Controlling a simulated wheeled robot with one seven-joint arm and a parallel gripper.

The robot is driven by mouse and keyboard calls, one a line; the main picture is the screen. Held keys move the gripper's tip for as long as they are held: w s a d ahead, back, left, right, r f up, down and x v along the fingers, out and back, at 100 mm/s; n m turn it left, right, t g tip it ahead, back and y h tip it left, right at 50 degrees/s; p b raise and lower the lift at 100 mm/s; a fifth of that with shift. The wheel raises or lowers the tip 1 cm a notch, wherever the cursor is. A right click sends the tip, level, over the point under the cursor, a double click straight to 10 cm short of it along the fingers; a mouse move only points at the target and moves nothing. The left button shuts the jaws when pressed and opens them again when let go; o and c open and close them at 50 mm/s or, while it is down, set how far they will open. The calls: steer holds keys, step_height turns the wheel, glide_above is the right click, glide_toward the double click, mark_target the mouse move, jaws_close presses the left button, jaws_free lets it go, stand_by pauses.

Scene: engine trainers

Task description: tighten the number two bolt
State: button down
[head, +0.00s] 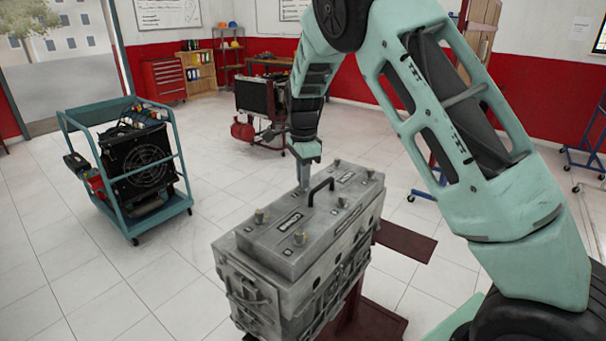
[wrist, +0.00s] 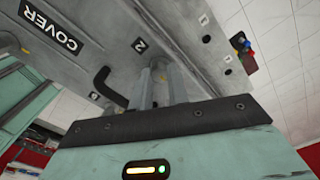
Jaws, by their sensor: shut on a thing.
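One bolt (head: 259,215) is at the near left end and another (head: 299,237) at the near right. The fingers hide most of this bolt.
A teal cart (head: 125,170) with a black radiator unit stands at the left, and another engine stand (head: 258,105) behind. Dark red stand parts (head: 404,242) show at the cover's right. White tiled floor lies between.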

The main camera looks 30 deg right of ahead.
stand_by(0.4)
steer(key=c, duration=1.3)
jaws_free()
steer(key=shift+c, duration=0.2)
step_height(320, 180, up, 17)
steer(key=b, duration=0.4)
steer(key=shift+r, duration=0.2)
